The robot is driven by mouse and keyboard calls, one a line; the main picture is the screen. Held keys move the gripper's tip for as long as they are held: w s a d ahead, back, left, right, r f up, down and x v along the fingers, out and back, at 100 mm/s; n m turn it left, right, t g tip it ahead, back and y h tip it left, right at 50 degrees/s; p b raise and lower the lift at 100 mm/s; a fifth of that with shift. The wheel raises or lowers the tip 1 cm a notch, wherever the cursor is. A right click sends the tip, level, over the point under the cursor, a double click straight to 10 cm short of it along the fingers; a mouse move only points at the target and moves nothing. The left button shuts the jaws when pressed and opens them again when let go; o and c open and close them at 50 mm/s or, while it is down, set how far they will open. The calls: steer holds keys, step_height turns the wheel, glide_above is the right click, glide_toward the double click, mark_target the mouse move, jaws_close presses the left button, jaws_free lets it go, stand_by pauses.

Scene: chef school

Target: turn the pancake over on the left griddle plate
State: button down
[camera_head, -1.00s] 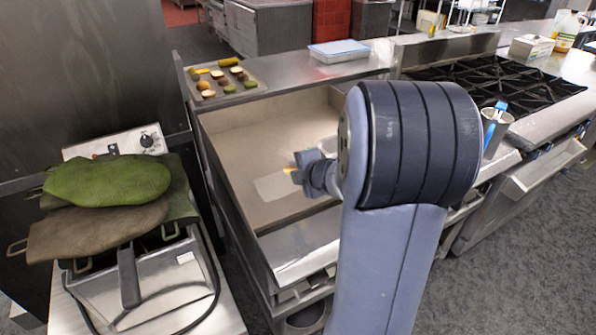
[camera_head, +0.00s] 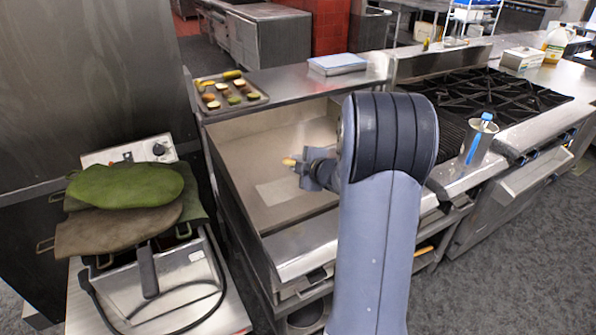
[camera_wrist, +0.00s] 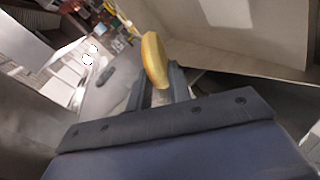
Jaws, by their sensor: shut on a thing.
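My gripper (camera_head: 303,168) is over the griddle (camera_head: 245,160), whose flat steel-grey surface lies between raised walls. It is shut on a yellow piece, by its look the pancake (camera_head: 289,162). In the wrist view the pancake (camera_wrist: 154,60) stands out from between the fingers (camera_wrist: 161,84), seen nearly edge-on, tilted and yellow-tan. It appears held clear of the surface, though its exact height cannot be told. A paler rectangle (camera_head: 283,190) shows on the griddle below the gripper. My arm hides the griddle's right part.
A tray (camera_head: 256,98) of cut vegetables and a lidded container (camera_head: 337,64) stand on the ledge behind. A burner range (camera_head: 490,92) and a metal canister (camera_head: 478,140) are at right. A fryer with green and brown mitts (camera_head: 125,185) stands at left.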

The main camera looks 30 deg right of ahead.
mark_target(292, 165)
steer(key=shift+w+f+m+t+b, duration=0.2)
steer(key=shift+f+m+t+b, duration=0.3)
steer(key=shift+b, duration=0.65)
steer(key=t+b, duration=0.1)
steer(key=b, duration=0.3)
steer(key=w+m+t+b, duration=0.1)
steer(key=t+b, duration=0.1)
steer(key=b, duration=0.3)
steer(key=shift+f+b, duration=0.3)
steer(key=t+b, duration=0.1)
steer(key=b, duration=0.5)
steer(key=w+t+b, duration=0.1)
steer(key=b, duration=0.5)
steer(key=shift+w+a+f+t+h, duration=0.15)
steer(key=shift+f+t+h, duration=0.25)
step_height(292, 165, down, 3)
steer(key=b, duration=0.3)
steer(key=shift+f+b, duration=0.2)
steer(key=shift+b, duration=0.2)
steer(key=c, duration=1.2)
jaws_free()
steer(key=shift+c, duration=0.2)
steer(key=s, duration=1)
steer(key=shift+d+r+b, duration=0.2)
steer(key=shift+r+b, duration=0.05)
steer(key=shift+b, duration=0.05)
